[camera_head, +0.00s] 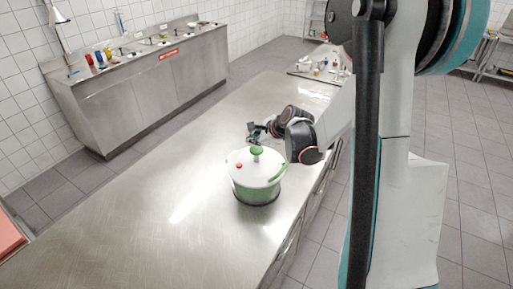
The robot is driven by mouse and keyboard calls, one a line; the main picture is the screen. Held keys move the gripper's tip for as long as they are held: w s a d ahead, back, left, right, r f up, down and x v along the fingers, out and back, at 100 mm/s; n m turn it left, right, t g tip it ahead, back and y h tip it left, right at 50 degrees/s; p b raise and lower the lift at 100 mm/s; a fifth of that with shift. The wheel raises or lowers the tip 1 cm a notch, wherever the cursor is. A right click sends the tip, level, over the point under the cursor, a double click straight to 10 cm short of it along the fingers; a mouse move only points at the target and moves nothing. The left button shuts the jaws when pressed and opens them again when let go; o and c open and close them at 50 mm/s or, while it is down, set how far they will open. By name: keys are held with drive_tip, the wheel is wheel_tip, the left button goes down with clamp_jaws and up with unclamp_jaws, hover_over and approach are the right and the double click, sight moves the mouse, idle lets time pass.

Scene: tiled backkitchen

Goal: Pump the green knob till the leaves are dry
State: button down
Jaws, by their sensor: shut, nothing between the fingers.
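A salad spinner (256,187) stands on the steel counter near the middle of the view. It has a white lid (248,168), a clear bowl and green leaves showing through the lower part. A green knob (257,150) sticks up at the middle of the lid, and a small red button (239,166) and a green handle (278,171) sit on the lid. My gripper (253,132) is just behind and above the green knob in the picture. It is small and dark here, shut and empty. I cannot tell whether it touches the knob.
The steel counter (130,215) is clear to the left and front of the spinner. Small items (322,66) stand at its far end. A second steel counter with sinks (150,75) runs along the tiled wall. A pinkish surface (8,236) shows at the left edge.

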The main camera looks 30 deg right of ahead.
drive_tip(key=shift+r, duration=0.1)
drive_tip(key=shift+r+p, duration=1.45)
drive_tip(key=shift+r, duration=0.95)
wheel_tip(320, 180, up, 4)
drive_tip(key=shift+f+p, duration=0.1)
drive_tip(key=shift+p, duration=1.1)
drive_tip(key=shift+f, duration=0.1)
drive_tip(key=b, duration=0.6)
hover_over(255, 149)
wheel_tip(255, 149, down, 8)
drive_tip(key=shift+s, duration=0.1)
drive_tip(key=shift+f, duration=0.35)
drive_tip(key=shift+f+b, duration=0.1)
drive_tip(key=shift+b, duration=0.2)
